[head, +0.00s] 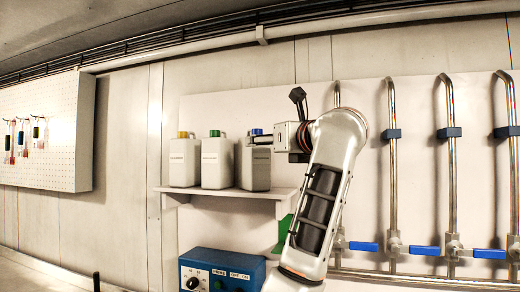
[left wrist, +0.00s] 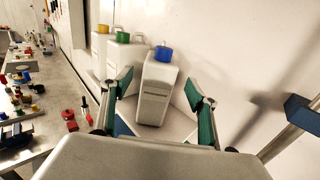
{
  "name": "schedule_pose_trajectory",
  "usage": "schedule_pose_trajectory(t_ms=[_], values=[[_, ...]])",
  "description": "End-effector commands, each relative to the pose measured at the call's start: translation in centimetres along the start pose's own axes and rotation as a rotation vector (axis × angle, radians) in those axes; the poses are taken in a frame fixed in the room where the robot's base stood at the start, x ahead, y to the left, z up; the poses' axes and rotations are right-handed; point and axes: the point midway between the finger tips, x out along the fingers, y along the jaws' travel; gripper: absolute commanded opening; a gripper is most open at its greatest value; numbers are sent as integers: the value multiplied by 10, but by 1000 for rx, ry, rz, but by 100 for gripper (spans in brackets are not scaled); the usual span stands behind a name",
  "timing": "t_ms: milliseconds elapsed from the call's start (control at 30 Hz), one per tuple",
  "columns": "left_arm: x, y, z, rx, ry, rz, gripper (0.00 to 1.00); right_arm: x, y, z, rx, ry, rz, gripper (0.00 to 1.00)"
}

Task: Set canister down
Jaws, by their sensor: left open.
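A white canister with a blue cap (head: 256,165) stands upright at the right end of the wall shelf (head: 230,193). It also shows in the left wrist view (left wrist: 154,95), between the fingers. My left gripper (head: 262,139) reaches in from the right at the height of the canister's top. In the left wrist view its green-padded fingers (left wrist: 159,84) are spread apart, one on each side of the canister, with no clear grip on it. The canister's base appears to rest on the shelf. My right gripper is not in view.
A green-capped canister (head: 217,160) and a yellow-capped canister (head: 184,160) stand to the left on the shelf. A blue control box (head: 222,271) sits below. Pipes with blue valve handles (head: 425,250) line the right wall. A cluttered bench (left wrist: 30,125) shows at left in the wrist view.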

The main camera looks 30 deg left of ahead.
Motion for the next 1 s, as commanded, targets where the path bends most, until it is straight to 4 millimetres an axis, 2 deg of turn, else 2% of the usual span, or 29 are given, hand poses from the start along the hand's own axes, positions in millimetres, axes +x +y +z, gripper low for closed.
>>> schedule_pose_trajectory(t_ms=[100,300,1000], values=[[-18,-1,-1,-1,1,-4,59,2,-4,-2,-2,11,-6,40],[-30,0,0,-1,1,-1,59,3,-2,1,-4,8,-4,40],[-30,0,0,0,0,1,59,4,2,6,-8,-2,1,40]])
